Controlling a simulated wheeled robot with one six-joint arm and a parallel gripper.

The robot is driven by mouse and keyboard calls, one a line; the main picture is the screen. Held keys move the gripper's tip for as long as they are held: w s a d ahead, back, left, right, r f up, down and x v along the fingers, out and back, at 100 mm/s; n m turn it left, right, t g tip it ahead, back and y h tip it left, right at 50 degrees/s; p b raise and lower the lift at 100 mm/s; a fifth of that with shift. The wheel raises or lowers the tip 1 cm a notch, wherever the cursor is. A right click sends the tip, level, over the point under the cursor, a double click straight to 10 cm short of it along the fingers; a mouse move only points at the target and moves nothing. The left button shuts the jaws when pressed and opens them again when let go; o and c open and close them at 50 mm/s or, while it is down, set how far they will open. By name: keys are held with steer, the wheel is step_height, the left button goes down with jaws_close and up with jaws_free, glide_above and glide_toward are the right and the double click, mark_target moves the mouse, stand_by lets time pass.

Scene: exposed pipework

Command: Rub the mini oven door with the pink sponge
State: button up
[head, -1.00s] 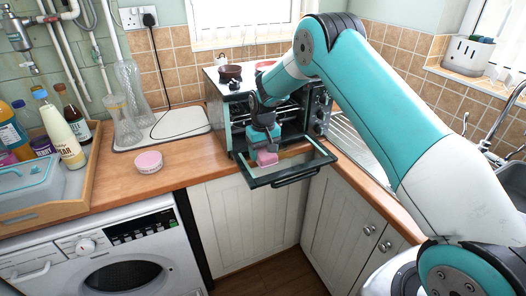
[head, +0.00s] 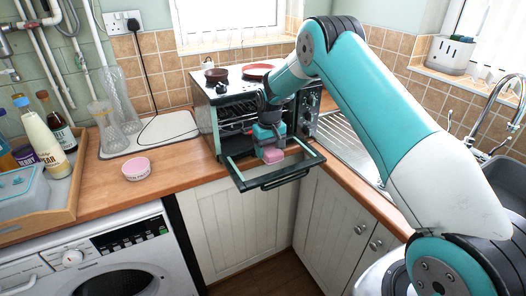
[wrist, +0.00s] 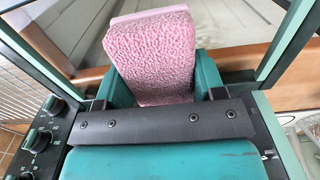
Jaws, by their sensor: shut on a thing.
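The mini oven (head: 225,115) stands on the counter corner with its door (head: 272,182) folded down and open. The door's dark frame and handle stick out past the counter's front edge. My gripper (head: 271,147) is shut on the pink sponge (head: 273,155) and holds it at the door, in front of the oven opening. In the wrist view the sponge (wrist: 155,55) sits between the teal fingers, with the door's frame (wrist: 285,40) around it. The sponge's underside is hidden, so I cannot tell whether it touches the door.
A brown bowl (head: 217,75) and a red plate (head: 258,70) sit on the oven. Glass vases (head: 103,118) stand on a white board (head: 150,136) to the left. A pink-and-white tub (head: 136,169) stands on the counter. A wooden tray (head: 62,212) holds bottles at far left.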

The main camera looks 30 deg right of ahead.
steer(key=shift+d+f+b, duration=0.15)
steer(key=shift+d+b, duration=0.15)
steer(key=shift+d, duration=2.45)
steer(key=shift+a, duration=4)
